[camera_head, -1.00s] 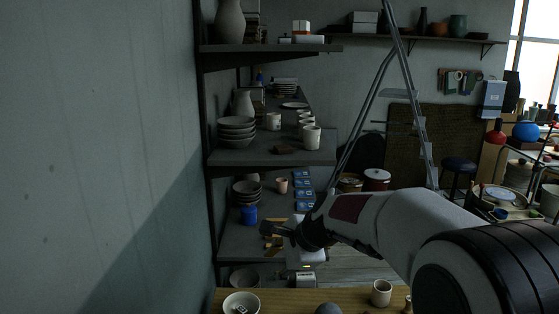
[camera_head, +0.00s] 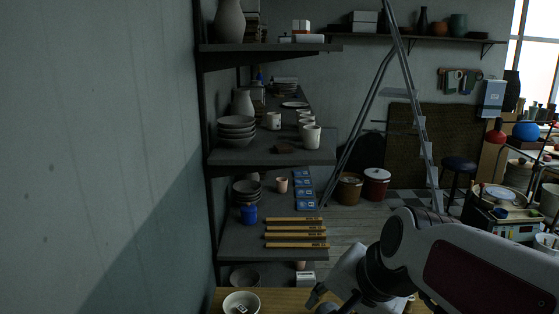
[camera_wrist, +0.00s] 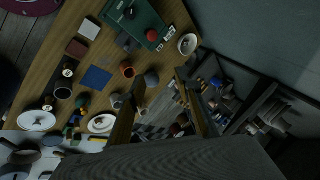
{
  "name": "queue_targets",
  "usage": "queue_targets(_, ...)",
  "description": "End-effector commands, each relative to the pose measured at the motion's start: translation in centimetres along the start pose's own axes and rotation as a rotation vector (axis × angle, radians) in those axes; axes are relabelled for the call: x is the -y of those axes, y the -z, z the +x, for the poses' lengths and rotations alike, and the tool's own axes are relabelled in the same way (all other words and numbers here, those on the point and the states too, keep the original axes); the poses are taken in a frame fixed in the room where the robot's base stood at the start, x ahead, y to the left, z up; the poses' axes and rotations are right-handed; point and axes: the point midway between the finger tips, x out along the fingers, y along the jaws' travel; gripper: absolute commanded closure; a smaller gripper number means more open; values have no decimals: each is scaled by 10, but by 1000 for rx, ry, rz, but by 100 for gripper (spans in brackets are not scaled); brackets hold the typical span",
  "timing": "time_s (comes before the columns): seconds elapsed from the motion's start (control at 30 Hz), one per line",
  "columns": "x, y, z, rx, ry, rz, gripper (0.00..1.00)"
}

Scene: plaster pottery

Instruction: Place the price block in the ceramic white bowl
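The white bowl (camera_head: 229,302) stands on the wooden table at the bottom edge of the head view, partly cut off. A small pale block with a dark mark (camera_head: 241,309), which looks like the price block, lies inside it. The bowl also shows in the wrist view (camera_wrist: 190,37), near the table's edge by the wall. My gripper (camera_head: 316,296) is low over the table, to the right of the bowl and apart from it. In the wrist view its two fingers (camera_wrist: 157,82) are spread, with nothing seen between them.
The wrist view shows a green box with a red button (camera_wrist: 145,30), a terracotta cup (camera_wrist: 127,69), a blue square (camera_wrist: 97,79) and a white plate (camera_wrist: 36,120) on the table. A shelf with yellow rulers (camera_head: 295,234) stands behind the table. A small white box (camera_head: 305,279) is near my gripper.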

Motion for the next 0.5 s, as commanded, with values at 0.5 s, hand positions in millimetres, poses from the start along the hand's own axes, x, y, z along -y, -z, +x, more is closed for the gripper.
queue_targets(0.5,-89,-54,-50,-55,-122,-371,66)
